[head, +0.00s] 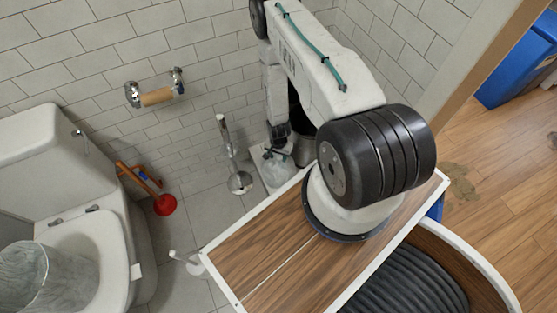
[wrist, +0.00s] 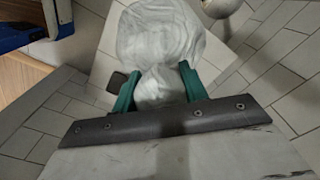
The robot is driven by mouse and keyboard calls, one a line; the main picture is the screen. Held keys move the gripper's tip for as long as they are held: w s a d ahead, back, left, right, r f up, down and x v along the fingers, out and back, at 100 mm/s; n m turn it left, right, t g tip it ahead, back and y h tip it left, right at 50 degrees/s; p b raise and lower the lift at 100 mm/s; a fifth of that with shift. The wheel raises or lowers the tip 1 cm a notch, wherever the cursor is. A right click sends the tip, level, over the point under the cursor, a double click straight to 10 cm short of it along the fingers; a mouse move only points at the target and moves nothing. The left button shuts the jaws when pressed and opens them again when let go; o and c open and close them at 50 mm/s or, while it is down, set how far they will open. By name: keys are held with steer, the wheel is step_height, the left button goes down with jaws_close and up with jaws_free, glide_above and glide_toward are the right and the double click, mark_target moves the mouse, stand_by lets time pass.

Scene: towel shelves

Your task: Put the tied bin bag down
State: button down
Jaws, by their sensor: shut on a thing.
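The tied bin bag is pale, translucent and rounded, and it fills the upper middle of the wrist view (wrist: 160,35). In the head view the bag (head: 277,172) is low beside the wall, partly hidden by my arm. My gripper (wrist: 156,88) has its green fingers on either side of the bag's gathered neck and is shut on it. In the head view my gripper (head: 275,152) is small and dark, just above the bag. A pale square surface lies under the bag; I cannot tell whether the bag touches it.
A chrome brush stand (head: 238,180) is left of the bag. A red plunger (head: 165,205) leans by the toilet (head: 135,250). A grey bin (head: 35,280) stands on the toilet. A blue container (head: 520,65) is at upper right. Grey floor shows between toilet and stand.

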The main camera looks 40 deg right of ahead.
mark_target(279, 166)
steer(key=shift+f, duration=1.75)
steer(key=c, duration=0.8)
jaws_free()
steer(key=shift+f, duration=0.1)
steer(key=shift+o, duration=0.2)
